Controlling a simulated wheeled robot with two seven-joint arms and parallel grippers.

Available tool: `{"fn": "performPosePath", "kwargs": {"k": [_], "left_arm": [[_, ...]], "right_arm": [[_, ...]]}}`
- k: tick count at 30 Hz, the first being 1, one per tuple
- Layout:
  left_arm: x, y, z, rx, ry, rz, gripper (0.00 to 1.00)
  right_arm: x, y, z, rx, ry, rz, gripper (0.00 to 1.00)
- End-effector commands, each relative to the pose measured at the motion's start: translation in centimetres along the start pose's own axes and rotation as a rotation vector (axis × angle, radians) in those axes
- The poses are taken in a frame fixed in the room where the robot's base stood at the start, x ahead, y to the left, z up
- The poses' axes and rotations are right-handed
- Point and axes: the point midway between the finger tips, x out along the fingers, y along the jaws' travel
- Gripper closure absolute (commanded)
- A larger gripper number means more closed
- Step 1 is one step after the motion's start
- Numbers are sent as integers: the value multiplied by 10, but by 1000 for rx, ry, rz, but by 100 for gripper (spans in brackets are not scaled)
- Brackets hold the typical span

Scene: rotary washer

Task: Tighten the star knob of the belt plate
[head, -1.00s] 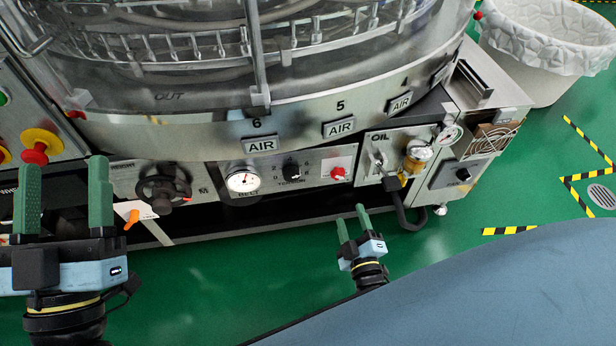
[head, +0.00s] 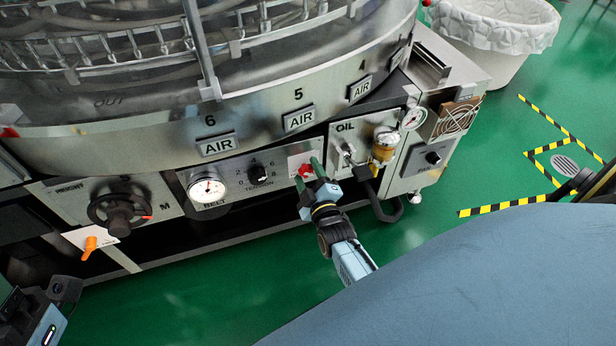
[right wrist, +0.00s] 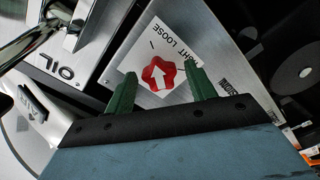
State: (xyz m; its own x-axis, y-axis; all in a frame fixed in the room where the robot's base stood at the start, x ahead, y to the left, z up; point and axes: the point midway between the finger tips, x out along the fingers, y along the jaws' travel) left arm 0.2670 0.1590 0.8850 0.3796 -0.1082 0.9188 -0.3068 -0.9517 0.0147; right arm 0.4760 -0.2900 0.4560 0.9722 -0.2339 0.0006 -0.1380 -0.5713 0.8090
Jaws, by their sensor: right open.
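The red star knob (head: 304,171) sits on a white label plate at the right end of the belt plate (head: 232,192). In the right wrist view the knob (right wrist: 158,74) bears a white arrow, and its label reads LOOSE, with another word partly cut off. My right gripper (head: 310,170) is open at the knob. In the right wrist view its two green fingers (right wrist: 161,90) stand on either side of the knob with gaps showing; I cannot tell how deep they reach. Part of my left gripper's body (head: 42,322) shows at the lower left corner; its fingers are hidden.
The belt gauge (head: 207,189) and black tension knob (head: 257,174) are left of the star knob. The oil panel (head: 345,150), with its lever and filter, is close on the right. A black handwheel (head: 120,208) and orange lever (head: 90,244) are farther left. Green floor lies in front.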

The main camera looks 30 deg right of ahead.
Motion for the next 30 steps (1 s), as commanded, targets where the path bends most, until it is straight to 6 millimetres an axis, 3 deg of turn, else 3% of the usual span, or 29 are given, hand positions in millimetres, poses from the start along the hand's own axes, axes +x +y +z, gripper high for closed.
{"fn": "performPosePath", "kwargs": {"k": [9,20,30], "left_arm": [[0,0,-2,0,14,0,37],[0,0,-2,0,13,1,37],[3,0,2,0,-15,0,37]], "right_arm": [[2,0,0,-1,-1,-1,45],[2,0,0,-1,0,-1,89],[2,0,0,53,0,-1,89]]}}
